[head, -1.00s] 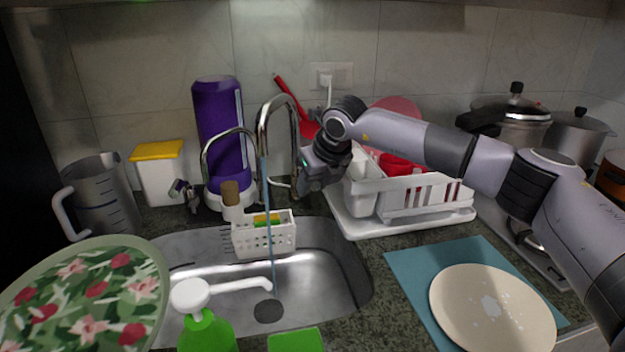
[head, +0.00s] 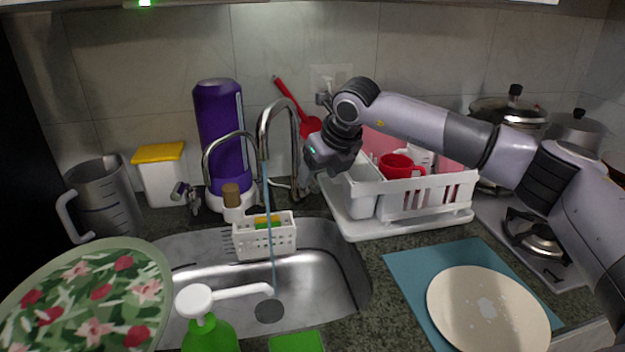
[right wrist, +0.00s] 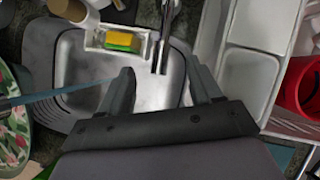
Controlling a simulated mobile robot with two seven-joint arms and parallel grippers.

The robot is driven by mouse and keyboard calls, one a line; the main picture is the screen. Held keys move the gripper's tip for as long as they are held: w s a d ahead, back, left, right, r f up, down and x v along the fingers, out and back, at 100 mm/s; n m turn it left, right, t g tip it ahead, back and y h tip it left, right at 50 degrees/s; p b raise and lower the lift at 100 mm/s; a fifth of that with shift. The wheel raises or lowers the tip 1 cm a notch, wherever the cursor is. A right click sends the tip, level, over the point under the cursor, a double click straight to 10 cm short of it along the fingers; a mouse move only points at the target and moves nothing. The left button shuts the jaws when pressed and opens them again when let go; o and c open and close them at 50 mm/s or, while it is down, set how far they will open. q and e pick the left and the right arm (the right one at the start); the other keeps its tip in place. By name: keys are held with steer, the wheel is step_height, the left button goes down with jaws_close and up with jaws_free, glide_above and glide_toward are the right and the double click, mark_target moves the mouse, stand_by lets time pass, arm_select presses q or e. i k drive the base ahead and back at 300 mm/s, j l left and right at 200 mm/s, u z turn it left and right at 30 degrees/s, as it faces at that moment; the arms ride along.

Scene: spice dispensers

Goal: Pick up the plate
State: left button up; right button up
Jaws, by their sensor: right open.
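A cream plate (head: 488,312) lies flat on a blue mat (head: 410,268) at the right front of the counter. My right gripper (head: 308,175) is well apart from it, up and to the left, between the tap and the dish rack. In the right wrist view my right gripper (right wrist: 163,88) is open and empty, its two fingers spread above the sink's edge. The plate is not visible in the right wrist view. My left gripper does not show in any view.
A sink (head: 325,270) with a curved tap (head: 262,150) is at centre, water running. A white dish rack (head: 425,200) with a red cup (head: 398,167) stands behind the mat. A green soap bottle (head: 208,335) and a floral-patterned round item (head: 90,300) are in front.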

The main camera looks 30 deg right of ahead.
mark_target(475, 309)
steer(key=k+l, duration=0.1)
steer(key=k, duration=0.9)
